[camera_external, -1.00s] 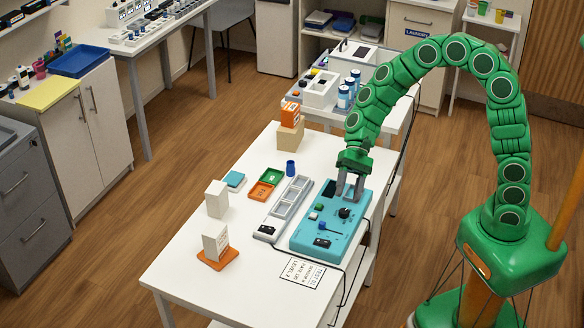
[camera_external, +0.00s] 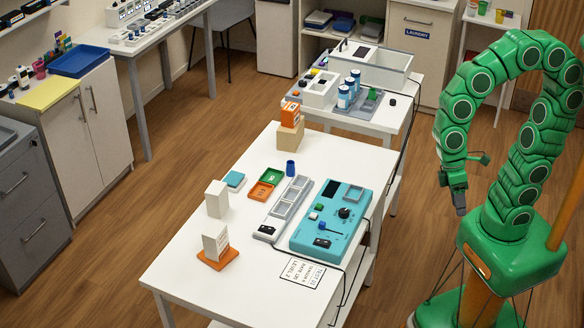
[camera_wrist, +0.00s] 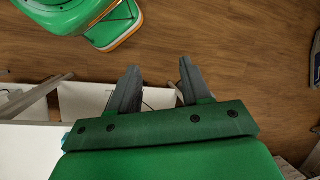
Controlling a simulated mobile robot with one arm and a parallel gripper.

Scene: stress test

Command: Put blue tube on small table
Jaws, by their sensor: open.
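A small dark-blue tube (camera_external: 291,168) stands upright on the long white table (camera_external: 190,275), behind the green and orange trays. A smaller white table (camera_external: 390,122) stands behind it, with a grey bin and several items on it. My gripper (camera_external: 460,208) hangs to the right of the long table, over the floor, well away from the tube. In the wrist view, its two fingers (camera_wrist: 158,75) are spread with nothing between them. The tube is not visible in the wrist view.
On the long table are a teal panel (camera_external: 331,222), a grey strip (camera_external: 283,209), white blocks (camera_external: 217,199) and an orange block on a tan box (camera_external: 290,138).

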